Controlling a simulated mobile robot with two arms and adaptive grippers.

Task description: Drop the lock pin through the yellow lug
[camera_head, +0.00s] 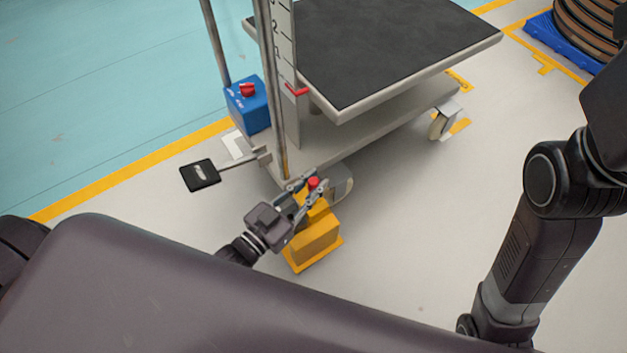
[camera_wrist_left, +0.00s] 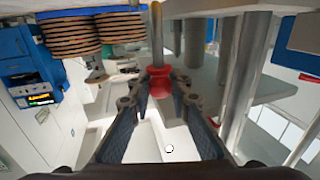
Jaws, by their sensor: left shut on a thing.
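My left gripper (camera_head: 308,188) is shut on the lock pin (camera_head: 313,183), whose red head shows between the fingertips. The yellow lug (camera_head: 316,240) is a block on a yellow floor plate, beside the cart's near caster. The pin is over or close to the lug's far end; the shaft's lower end and any hole are hidden in the head view. My right gripper is out of view.
A lift cart with a black top (camera_head: 375,45) stands just beyond the lug. A black pedal (camera_head: 200,175) juts out left of its mast. A blue box with a red button (camera_head: 248,105) is behind. Floor to the right of the lug is clear.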

